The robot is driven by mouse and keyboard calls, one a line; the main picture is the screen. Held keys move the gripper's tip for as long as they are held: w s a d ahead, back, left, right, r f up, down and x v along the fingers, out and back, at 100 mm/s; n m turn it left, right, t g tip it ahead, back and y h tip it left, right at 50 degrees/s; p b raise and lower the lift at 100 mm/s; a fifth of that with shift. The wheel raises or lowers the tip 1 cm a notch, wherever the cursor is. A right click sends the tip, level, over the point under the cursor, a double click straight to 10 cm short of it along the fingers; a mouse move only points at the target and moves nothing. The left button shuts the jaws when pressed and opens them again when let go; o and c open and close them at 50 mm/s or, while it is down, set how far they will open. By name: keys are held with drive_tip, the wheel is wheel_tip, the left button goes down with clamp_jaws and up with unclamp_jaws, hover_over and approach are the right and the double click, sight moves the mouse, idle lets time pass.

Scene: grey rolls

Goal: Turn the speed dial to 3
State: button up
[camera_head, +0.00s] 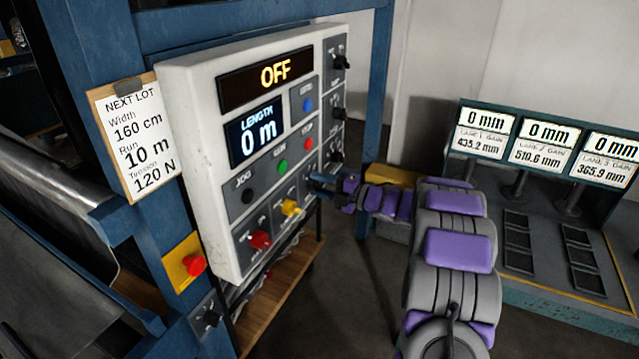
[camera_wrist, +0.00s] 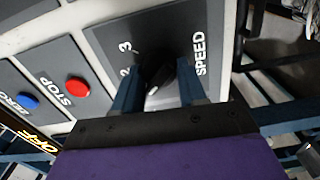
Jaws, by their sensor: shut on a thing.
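The speed dial (camera_wrist: 160,74) is a black knob on a dark grey plate marked SPEED, seen in the wrist view. The numbers 3 and 2 show at its left. My gripper (camera_wrist: 157,86) has its two blue fingers on either side of the knob, shut on it. The fingers and shadow hide much of the knob, so I cannot tell which number it points to. In the head view my gripper (camera_head: 318,182) is at the lower right edge of the white control panel (camera_head: 200,120), and it covers the dial there.
A green button (camera_head: 282,166), a red stop button (camera_head: 308,143) and a blue button (camera_head: 308,104) sit close by. Red (camera_head: 260,239) and yellow (camera_head: 291,207) switches are below. Other black knobs (camera_head: 338,114) line the panel's right side. The display (camera_head: 267,76) reads OFF.

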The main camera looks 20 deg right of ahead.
drive_tip(key=m+p, duration=0.4)
drive_tip(key=p, duration=0.1)
drive_tip(key=shift+d+r, duration=0.1)
drive_tip(key=m+p, duration=0.5)
drive_tip(key=p, duration=0.2)
drive_tip(key=shift+s, duration=0.1)
drive_tip(key=m+p, duration=0.4)
drive_tip(key=shift+f+m, duration=0.25)
drive_tip(key=shift+m, duration=0.15)
drive_tip(key=shift+f+m+p, duration=0.15)
drive_tip(key=shift+m+p, duration=1.25)
drive_tip(key=shift+m, duration=0.3)
drive_tip(key=o, duration=0.9)
drive_tip(key=shift+d, duration=0.15)
drive_tip(key=shift+o, duration=0.7)
